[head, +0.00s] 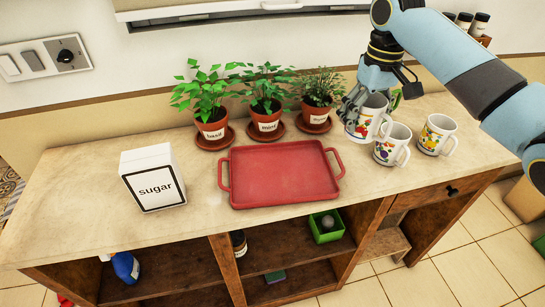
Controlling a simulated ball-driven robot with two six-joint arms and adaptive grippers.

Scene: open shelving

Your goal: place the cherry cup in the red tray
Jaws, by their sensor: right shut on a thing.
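The red tray (285,172) lies flat and empty in the middle of the worktop, a handle at each side. My right gripper (358,103) comes in from the upper right and is shut on a white cup (369,118) with a red and green print, which looks like the cherry cup. This cup is upright, right of the tray and behind the other cups. Its rim is partly covered by the fingers, and I cannot tell whether it is lifted. My left gripper is not in view.
Two more white fruit-print cups, the near one (389,144) and the right one (435,134), stand close by. Potted plants (267,96) stand behind the tray, and a sugar box (153,178) is to its left. Open shelves (280,250) lie below the worktop.

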